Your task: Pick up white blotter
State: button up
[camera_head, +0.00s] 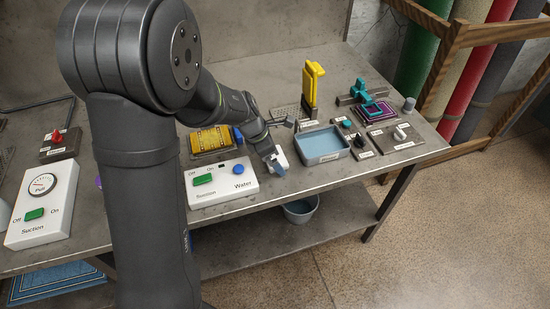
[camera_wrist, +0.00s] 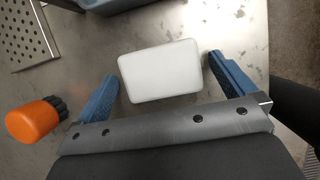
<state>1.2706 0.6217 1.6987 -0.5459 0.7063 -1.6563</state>
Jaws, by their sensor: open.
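The white blotter (camera_wrist: 160,72) is a pale block with rounded corners, lying on the metal bench. In the wrist view it sits between the two blue fingers of my gripper (camera_wrist: 162,67), with a gap on each side. My gripper is open and holds nothing. In the head view my gripper (camera_head: 275,166) is low over the bench, left of the blue basin. Only a small white part of the blotter (camera_head: 282,155) shows there beside the fingers; the rest is hidden.
The blue basin (camera_head: 322,146) is just right of my gripper. The white Suction/Water control box (camera_head: 222,186) is close on the left. The wrist view shows an orange, dark-ended object (camera_wrist: 32,122) at left and a perforated metal plate (camera_wrist: 28,32). The bench's front edge is near.

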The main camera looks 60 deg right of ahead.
jog(key=shift+c, duration=0.4)
jog(key=c, duration=0.8)
jog(key=shift+r, duration=0.1)
jog(key=shift+r, duration=0.65)
notch_tip(320, 180, up, 3)
jog(key=shift+s+r, duration=0.1)
jog(key=s+a+r, duration=0.1)
jog(key=s+r, duration=0.1)
jog(key=s, duration=0.1)
jog(key=s+a+r, duration=0.1)
jog(key=s+r, duration=0.1)
jog(key=s, duration=0.2)
jog(key=s+a+r, duration=0.1)
jog(key=s+r, duration=0.1)
jog(key=s, duration=0.2)
jog(key=shift+a+r, duration=0.2)
jog(key=shift+a, duration=0.2)
